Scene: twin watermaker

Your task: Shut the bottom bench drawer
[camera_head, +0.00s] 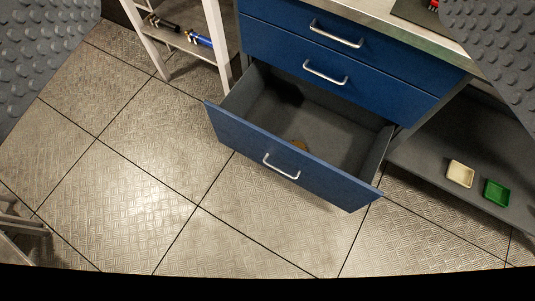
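The bottom bench drawer (240,140) is blue-fronted with a grey inside, and it is pulled far out of the bench. Its silver bar handle (281,167) is on the front face. My gripper (268,65) shows as two grey, studded fingers at the upper left and upper right edges. They are wide apart, with nothing between them, and apart from the drawer.
A pale shelf rack (218,45) with blue and black items stands left of the bench. A cream tray (460,173) and a green tray (497,192) sit on a low grey shelf at right. Tiled floor (130,190) in front of the drawer is clear. A frame stands lower left.

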